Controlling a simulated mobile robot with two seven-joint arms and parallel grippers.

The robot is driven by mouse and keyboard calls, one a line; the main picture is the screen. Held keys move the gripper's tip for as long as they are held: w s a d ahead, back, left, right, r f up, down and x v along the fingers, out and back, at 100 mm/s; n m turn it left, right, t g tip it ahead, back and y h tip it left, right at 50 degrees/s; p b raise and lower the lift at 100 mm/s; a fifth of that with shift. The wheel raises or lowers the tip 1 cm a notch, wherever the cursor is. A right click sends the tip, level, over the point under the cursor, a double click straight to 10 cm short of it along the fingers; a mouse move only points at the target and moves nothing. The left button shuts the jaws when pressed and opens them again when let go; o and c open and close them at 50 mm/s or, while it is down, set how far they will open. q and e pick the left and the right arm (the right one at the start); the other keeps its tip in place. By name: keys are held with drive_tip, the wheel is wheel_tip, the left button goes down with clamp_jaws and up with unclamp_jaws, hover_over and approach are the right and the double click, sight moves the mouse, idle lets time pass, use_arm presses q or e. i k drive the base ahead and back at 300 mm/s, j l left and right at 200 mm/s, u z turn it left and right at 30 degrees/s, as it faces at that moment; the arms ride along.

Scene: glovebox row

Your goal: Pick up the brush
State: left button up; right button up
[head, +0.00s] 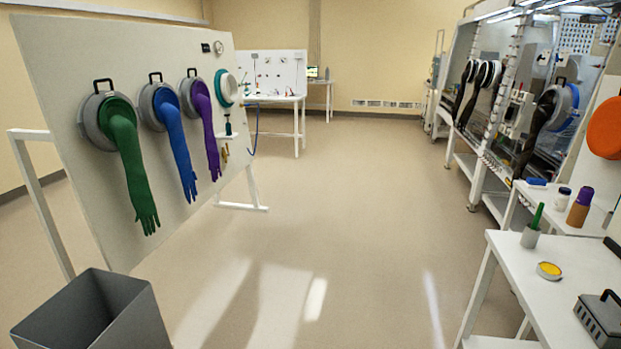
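No object shows clearly as a brush. A small dark teal upright thing (228,126) is on a little shelf on the left panel, too small to identify. Neither of my grippers is in view.
A yellow-topped round tin (549,270) and a grey box with a black handle (602,315) share the right table. A grey bin (95,318) stands at the lower left, before the glove panel (70,65). The middle floor (320,200) is clear.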

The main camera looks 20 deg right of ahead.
sight(536, 220)
drive_tip(key=i+z, duration=0.6)
drive_tip(key=z, duration=0.2)
drive_tip(key=i+z, duration=0.4)
drive_tip(key=i+j+z, duration=0.1)
drive_tip(key=z, duration=0.25)
drive_tip(key=i+j+z, duration=0.2)
drive_tip(key=z, duration=0.15)
drive_tip(key=i+j+z, duration=0.2)
drive_tip(key=z, duration=0.15)
drive_tip(key=i+j+z, duration=0.3)
drive_tip(key=z, duration=0.15)
drive_tip(key=i+j+z, duration=0.2)
drive_tip(key=j+z, duration=0.25)
drive_tip(key=i+j+z, duration=0.25)
drive_tip(key=j+z, duration=0.25)
drive_tip(key=j, duration=0.2)
drive_tip(key=j+z, duration=0.2)
drive_tip(key=j, duration=0.25)
drive_tip(key=i, duration=0.05)
